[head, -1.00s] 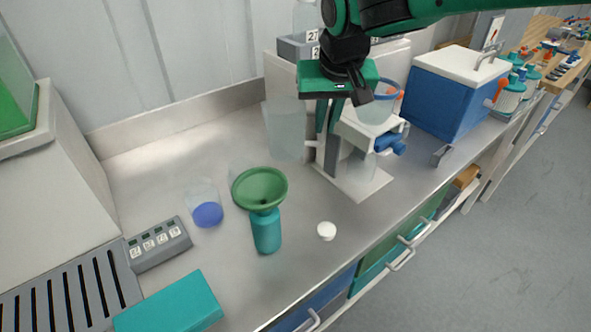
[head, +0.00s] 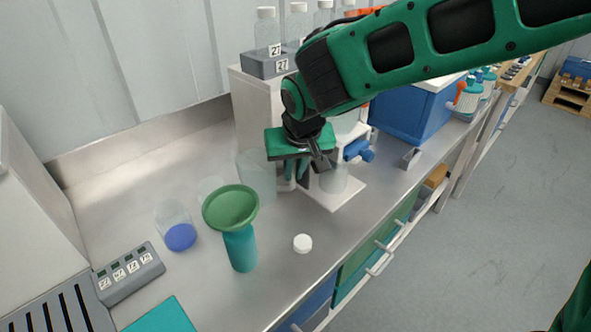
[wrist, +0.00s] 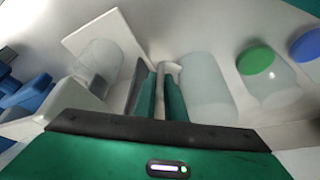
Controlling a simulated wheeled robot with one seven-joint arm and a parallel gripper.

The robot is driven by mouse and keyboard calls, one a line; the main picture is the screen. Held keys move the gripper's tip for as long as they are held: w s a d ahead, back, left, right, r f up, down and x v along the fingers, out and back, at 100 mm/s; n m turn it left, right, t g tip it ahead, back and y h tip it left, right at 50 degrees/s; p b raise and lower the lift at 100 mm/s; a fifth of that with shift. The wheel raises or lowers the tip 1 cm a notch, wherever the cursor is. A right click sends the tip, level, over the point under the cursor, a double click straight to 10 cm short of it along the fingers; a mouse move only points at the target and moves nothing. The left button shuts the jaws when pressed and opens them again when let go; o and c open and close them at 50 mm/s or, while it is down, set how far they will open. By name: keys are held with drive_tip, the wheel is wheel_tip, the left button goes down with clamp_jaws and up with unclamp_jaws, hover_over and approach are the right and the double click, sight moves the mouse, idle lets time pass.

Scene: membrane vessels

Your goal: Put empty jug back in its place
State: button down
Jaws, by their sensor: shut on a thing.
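The jug (head: 257,176) is clear and looks empty; it stands upright at the left of my gripper (head: 296,172) in the head view. My gripper is shut on its handle, low over the counter. The wrist view shows the fingers (wrist: 160,95) closed around a pale handle, with the jug's clear body (wrist: 205,88) just to the right. Whether the jug's bottom touches the counter I cannot tell.
A clear vessel (head: 333,180) stands on the white dispenser's base plate (head: 338,198). The left rear counter is clear.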

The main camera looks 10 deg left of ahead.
drive_tip(key=c, duration=1.8)
unclamp_jaws()
drive_tip(key=v, duration=1.2)
